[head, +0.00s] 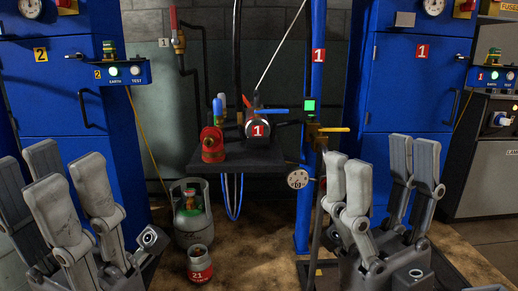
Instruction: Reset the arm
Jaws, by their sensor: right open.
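My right gripper (381,175) is at the lower right, fingers pointing up, with a wide empty gap between its finger pairs. It is in front of the blue cabinet on the right. My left gripper (52,185) is at the lower left, fingers up and spread, with nothing seen between them. It is in front of the blue cabinet on the left. The lower parts of both are cut by the picture's edge. Neither gripper visibly holds anything.
Blue cabinets marked 2 (45,90) and 1 (400,85) stand at the sides. Between them are a dark bench (235,157) with valves, a blue post (304,200), a pressure gauge (298,179), a gas cylinder (188,225) and a red-labelled can (200,268). The central floor is partly free.

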